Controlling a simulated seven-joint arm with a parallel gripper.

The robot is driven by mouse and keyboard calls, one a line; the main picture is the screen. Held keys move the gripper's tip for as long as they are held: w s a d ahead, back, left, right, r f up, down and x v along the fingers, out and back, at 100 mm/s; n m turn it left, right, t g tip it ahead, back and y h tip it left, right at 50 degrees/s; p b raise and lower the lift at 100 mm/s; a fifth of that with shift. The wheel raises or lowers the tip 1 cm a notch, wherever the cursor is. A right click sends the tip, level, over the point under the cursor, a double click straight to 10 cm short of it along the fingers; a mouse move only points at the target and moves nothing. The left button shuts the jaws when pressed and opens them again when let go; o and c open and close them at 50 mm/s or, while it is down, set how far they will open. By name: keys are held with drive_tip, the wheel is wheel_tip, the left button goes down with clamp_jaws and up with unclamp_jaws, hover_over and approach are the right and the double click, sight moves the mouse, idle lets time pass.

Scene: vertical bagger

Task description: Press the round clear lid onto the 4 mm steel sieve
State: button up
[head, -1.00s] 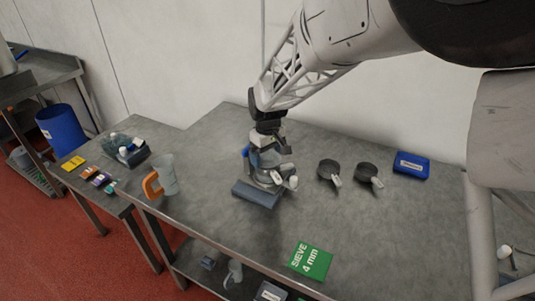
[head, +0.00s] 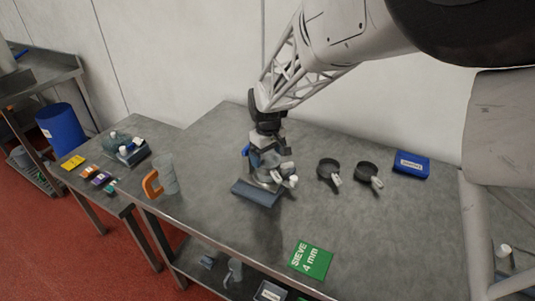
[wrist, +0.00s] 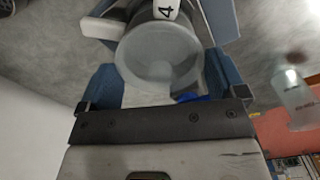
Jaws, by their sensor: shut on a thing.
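The round clear lid (wrist: 158,52) sits between the two blue fingers of my gripper (wrist: 163,80) in the wrist view, and the gripper is shut on it. Just beyond the lid, a white tag marked "4" (wrist: 167,10) shows on the steel sieve, whose body is mostly hidden under the lid. In the head view my gripper (head: 267,157) points down over the sieve (head: 276,178) in a blue-grey holder (head: 256,194). The lid is at or just above the sieve rim; I cannot tell whether it is seated.
Two dark pans with tagged handles (head: 329,168) (head: 367,172) stand to the right, with a blue box (head: 411,164) beyond them. A green "SIEVE 4 mm" card (head: 310,261) lies at the front. A clear jug with an orange handle (head: 167,174) stands left. The front middle table is clear.

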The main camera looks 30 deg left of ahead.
drive_tip(key=shift+f, duration=0.3)
idle(0.5)
drive_tip(key=o, duration=0.6)
drive_tip(key=shift+r, duration=0.15)
drive_tip(key=shift+r, duration=3.35)
drive_tip(key=shift+r, duration=0.1)
wheel_tip(320, 180, up, 8)
drive_tip(key=shift+f, duration=0.2)
